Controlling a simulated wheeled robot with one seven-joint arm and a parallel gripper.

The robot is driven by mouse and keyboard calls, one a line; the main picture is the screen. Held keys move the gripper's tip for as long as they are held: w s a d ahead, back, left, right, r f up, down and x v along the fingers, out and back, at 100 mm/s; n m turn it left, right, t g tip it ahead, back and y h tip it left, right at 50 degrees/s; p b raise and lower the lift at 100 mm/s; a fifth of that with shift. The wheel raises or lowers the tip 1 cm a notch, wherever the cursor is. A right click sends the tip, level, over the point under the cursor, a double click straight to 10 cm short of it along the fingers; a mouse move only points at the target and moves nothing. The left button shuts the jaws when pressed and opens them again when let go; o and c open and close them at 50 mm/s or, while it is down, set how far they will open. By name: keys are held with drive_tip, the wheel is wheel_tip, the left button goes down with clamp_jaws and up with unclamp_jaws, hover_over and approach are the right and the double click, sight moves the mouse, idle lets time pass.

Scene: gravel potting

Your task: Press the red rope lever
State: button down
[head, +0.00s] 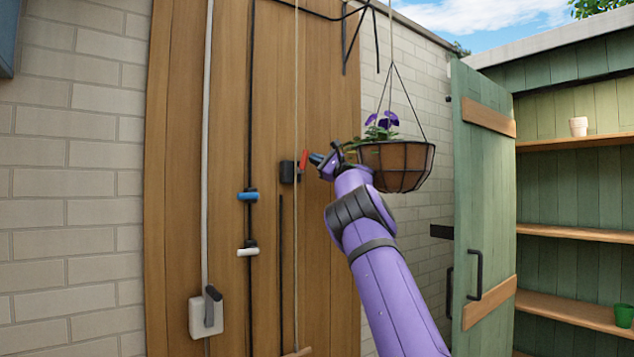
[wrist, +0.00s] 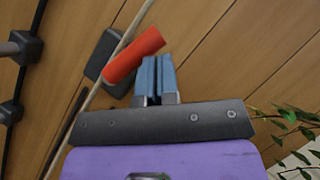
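The red rope lever (head: 304,158) sticks out from a black housing (head: 287,171) on the wooden board, beside a pale rope (head: 296,225). In the wrist view the red lever (wrist: 134,56) lies slanted just beyond my fingertips, with its black housing (wrist: 103,58) behind it. My gripper (head: 316,158) is just right of the lever in the head view. Its blue fingers (wrist: 155,62) are together with only a thin dark line between them, and nothing is held. I cannot tell whether the fingertips touch the lever.
A hanging basket with purple flowers (head: 396,166) is close to the right of my gripper. A blue lever (head: 248,196), a white lever (head: 247,252) and a grey-handled box (head: 207,315) are to the left. A green cabinet door (head: 485,190) stands open at right.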

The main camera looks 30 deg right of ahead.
drive_tip(key=shift+a+r, duration=0.15)
drive_tip(key=shift+r, duration=0.1)
